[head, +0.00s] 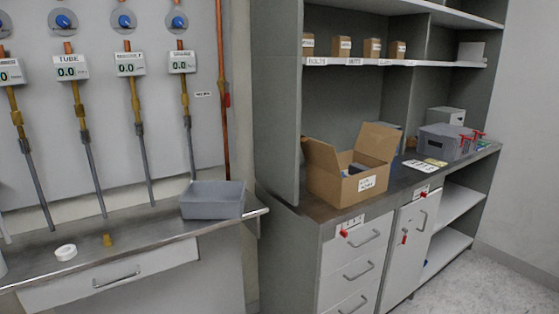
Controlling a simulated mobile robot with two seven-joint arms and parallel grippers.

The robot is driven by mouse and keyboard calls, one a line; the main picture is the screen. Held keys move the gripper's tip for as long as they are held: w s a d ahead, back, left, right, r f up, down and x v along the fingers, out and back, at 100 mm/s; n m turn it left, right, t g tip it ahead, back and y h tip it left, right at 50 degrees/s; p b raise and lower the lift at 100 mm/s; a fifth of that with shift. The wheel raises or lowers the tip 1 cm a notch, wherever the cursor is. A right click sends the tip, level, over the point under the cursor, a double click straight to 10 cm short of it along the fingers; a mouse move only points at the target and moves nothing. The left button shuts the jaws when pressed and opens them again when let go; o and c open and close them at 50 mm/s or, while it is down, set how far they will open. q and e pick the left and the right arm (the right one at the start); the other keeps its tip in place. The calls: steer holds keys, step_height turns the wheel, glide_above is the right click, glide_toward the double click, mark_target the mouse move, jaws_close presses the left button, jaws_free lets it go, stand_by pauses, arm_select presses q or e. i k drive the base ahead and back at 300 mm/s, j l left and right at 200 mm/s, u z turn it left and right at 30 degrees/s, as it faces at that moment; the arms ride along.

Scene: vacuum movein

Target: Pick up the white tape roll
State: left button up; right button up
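The white tape roll (66,252) lies flat on the metal bench (140,238) at the lower left of the head view, close to the bench's front edge. Its ring shape and centre hole show. Nothing covers it. Neither of my grippers shows in this view, so I cannot see whether they are open or shut.
A small brass-coloured piece (107,240) stands right of the roll. A grey bin (212,199) sits at the bench's right end. Gauges and pipes line the wall behind. An open cardboard box (346,178) stands on the cabinet to the right. Bench around the roll is mostly clear.

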mark_target(65, 253)
steer(key=u, duration=1.35)
